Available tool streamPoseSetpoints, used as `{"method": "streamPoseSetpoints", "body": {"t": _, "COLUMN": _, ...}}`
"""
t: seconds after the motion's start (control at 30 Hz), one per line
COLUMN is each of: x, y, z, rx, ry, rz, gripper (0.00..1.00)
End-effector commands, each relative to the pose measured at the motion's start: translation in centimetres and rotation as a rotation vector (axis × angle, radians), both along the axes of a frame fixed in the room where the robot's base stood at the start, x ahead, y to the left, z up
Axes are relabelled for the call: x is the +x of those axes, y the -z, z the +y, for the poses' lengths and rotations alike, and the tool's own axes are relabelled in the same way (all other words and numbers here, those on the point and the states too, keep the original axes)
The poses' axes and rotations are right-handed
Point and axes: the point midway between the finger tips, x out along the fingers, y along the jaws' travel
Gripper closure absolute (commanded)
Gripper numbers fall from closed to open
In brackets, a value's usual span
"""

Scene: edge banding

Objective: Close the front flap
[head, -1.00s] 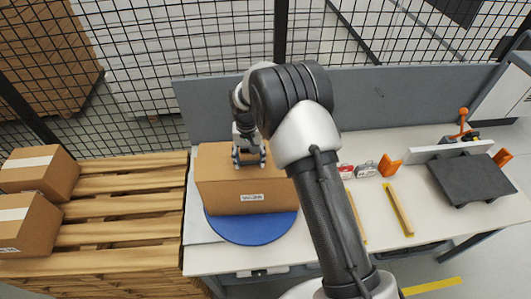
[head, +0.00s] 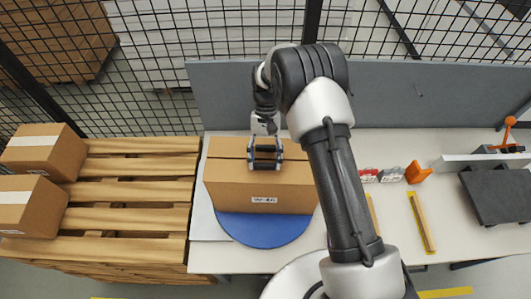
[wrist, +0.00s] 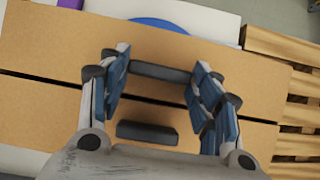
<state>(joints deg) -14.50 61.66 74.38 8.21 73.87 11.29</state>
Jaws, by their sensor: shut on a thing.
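The brown cardboard box (head: 232,198) sits on a blue turntable (head: 262,232), its white label facing me. Its top shows two panels with a dark, narrow seam between them. The front flap (head: 225,174) lies about flat on the near side of the seam; it also fills the upper part of the wrist view (wrist: 60,45). My gripper (head: 265,158) is over the top of the box at the seam. Its blue-padded fingers stand apart on either side of a dark bar (wrist: 160,72), which they appear to grip. A second dark bar (wrist: 147,132) shows nearer the palm. Fingertip contact with the cardboard is unclear.
A grey panel (head: 420,95) stands behind the white bench. Red and grey small items, an orange block (head: 418,172) and a yellow strip (head: 422,222) lie to the right. A pallet (head: 130,190) with two boxes stands left. My arm hides part of the bench.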

Motion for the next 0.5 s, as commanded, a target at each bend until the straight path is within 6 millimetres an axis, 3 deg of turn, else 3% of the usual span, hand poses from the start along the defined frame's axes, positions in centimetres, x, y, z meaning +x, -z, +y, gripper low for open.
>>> {"method": "streamPoseSetpoints", "body": {"t": 0.3, "x": -0.07, "y": 0.25, "z": 0.14, "rx": 0.004, "ry": 0.000, "rz": 0.000, "gripper": 0.85}}
{"method": "streamPoseSetpoints", "body": {"t": 0.33, "x": -0.09, "y": 0.25, "z": 0.14, "rx": 0.004, "ry": 0.000, "rz": 0.001, "gripper": 0.42}}
{"method": "streamPoseSetpoints", "body": {"t": 0.5, "x": -0.10, "y": 0.19, "z": 0.09, "rx": 0.003, "ry": -0.001, "rz": 0.002, "gripper": 0.30}}
